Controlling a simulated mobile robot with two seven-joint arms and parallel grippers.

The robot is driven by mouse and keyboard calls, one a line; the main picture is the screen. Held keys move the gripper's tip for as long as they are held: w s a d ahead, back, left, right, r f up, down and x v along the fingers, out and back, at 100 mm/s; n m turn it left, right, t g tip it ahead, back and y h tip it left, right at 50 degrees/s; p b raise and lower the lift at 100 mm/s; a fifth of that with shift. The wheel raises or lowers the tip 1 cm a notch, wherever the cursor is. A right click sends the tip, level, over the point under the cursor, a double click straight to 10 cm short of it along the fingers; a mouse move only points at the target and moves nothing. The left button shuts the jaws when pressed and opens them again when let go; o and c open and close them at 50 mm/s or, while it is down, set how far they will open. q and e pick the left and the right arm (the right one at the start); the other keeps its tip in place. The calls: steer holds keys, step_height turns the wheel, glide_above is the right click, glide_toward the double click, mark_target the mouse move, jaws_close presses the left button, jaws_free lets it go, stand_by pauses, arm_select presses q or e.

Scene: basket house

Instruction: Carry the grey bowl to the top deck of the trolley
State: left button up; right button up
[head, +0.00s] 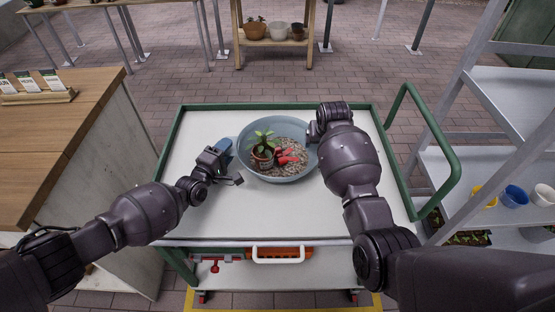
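The grey bowl (243,137), wide and bluish, sits upright on the white top deck (200,128) of the green-railed trolley, near its middle. It holds gravel-like material, a small potted plant (263,152) and a red object (288,157). My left gripper (231,163) is at the bowl's left side with its fingers spread apart, and nothing shows between them. My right gripper (313,131) is at the bowl's right rim, mostly hidden behind its own wrist. Whether it touches or grips the rim is not visible.
The trolley's green handle (447,150) rises at the right. A wooden counter (60,120) stands left, and a grey shelf (510,100) with small pots stands right. A low wooden stand (275,42) with pots is beyond. The deck's front and left areas are bare.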

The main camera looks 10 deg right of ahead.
arm_select(q)
steer(key=v, duration=1.1)
steer(key=shift+s, duration=0.25)
arm_select(e)
steer(key=v, duration=1.2)
